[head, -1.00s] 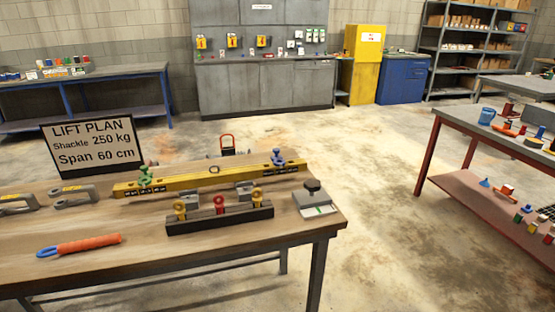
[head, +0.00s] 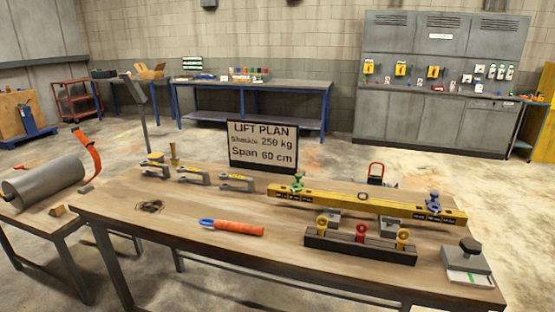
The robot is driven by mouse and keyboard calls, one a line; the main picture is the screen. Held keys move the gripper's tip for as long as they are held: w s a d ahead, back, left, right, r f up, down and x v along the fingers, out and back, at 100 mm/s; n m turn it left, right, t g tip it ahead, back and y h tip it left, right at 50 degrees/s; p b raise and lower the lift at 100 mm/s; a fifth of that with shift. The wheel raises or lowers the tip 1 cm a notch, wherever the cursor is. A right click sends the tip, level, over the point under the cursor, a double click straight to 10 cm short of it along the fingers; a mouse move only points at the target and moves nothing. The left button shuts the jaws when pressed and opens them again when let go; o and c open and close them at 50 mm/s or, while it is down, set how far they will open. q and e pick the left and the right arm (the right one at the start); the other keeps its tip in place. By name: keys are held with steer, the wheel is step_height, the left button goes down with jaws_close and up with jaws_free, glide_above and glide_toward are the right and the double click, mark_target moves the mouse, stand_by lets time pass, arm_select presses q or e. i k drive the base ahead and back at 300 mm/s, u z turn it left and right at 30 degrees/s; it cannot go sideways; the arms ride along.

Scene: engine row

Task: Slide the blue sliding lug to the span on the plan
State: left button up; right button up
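The blue sliding lug (head: 433,203) sits near the right end of the yellow spreader beam (head: 365,202). A green lug (head: 297,184) sits near the beam's left end. Small dark labels show on the beam by each lug; I cannot read them. The beam lies on grey supports on the wooden workbench (head: 160,222). Neither of my grippers shows in the head view.
A dark rack (head: 360,248) with yellow and red eyebolts stands before the beam. A stamp-like block (head: 466,262) is at the bench's right corner. An orange-handled tool (head: 232,228) and several grey shackles (head: 194,175) lie left. A side table (head: 28,222) bears a grey cylinder (head: 45,183).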

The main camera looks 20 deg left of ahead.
mark_target(432, 203)
steer(key=z, duration=1.6)
steer(key=i, duration=1.55)
steer(key=u, duration=1.85)
